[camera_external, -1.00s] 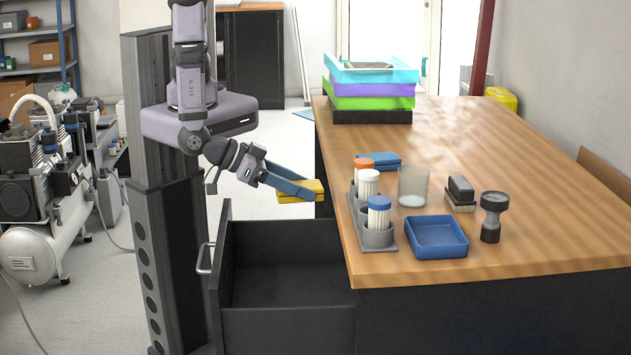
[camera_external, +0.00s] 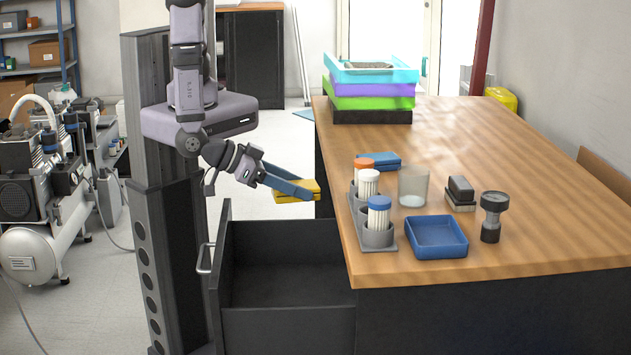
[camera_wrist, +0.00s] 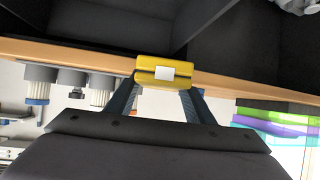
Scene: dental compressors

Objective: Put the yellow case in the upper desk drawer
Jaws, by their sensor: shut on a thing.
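The yellow case (camera_external: 292,191) is held between the fingertips of my gripper (camera_external: 314,193), which is shut on it. In the wrist view the yellow case (camera_wrist: 163,70) sits across the ends of the two fingers, with a pale label or latch on its face. The open desk drawer (camera_external: 285,265) is a dark box pulled out at the desk's left side, with a metal handle (camera_external: 205,259). The part of the drawer floor that shows is bare. The case is above and behind the drawer in the external view, close to the desk's edge.
The wooden desktop (camera_external: 520,190) holds a cup rack (camera_external: 378,235), a glass (camera_external: 413,187), a blue tray (camera_external: 436,237), a gauge (camera_external: 492,216) and a blue case (camera_external: 378,161). Stacked trays (camera_external: 371,88) stand at its far end. A compressor (camera_external: 35,200) stands on the left floor.

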